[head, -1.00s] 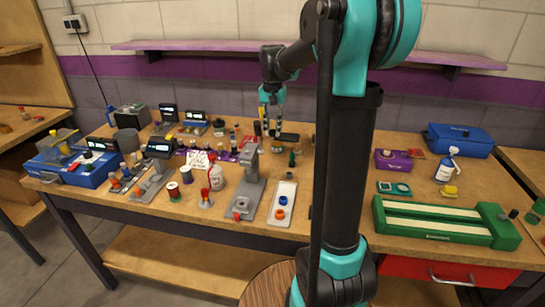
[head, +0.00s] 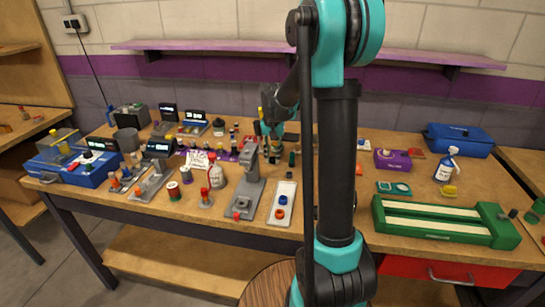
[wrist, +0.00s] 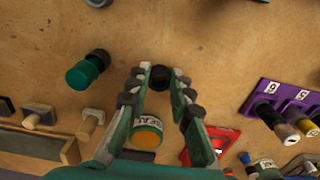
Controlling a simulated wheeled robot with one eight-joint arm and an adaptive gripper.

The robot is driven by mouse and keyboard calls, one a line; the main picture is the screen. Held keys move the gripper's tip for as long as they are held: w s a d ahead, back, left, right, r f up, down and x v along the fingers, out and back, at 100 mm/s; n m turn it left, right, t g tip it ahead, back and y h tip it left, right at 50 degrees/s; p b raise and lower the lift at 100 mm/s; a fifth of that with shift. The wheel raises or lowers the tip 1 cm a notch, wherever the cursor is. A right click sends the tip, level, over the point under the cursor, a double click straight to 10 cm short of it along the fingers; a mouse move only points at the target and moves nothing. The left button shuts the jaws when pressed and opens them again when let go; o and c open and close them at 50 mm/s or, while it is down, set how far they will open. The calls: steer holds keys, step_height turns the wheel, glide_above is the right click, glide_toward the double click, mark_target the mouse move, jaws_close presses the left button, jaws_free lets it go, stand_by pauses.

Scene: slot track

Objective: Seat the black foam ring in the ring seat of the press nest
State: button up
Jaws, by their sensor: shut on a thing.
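My gripper (wrist: 161,80) is shut on a small, dark round thing (wrist: 159,77), which looks like the black foam ring, held between the fingertips in the wrist view. Its hole is hard to make out. In the head view my gripper (head: 272,132) is low over the back middle of the bench, behind the grey press, and the ring cannot be made out there. The grey press (head: 247,187), with a red part at its front, stands nearer the front edge; it may carry the press nest. I cannot make out the ring seat.
A jar with an orange lid (wrist: 147,132) stands under my fingers. A white tray (head: 275,217) with orange and blue rings lies beside the press.

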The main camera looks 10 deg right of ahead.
steer(key=shift+f, duration=0.1)
steer(key=o, duration=0.7)
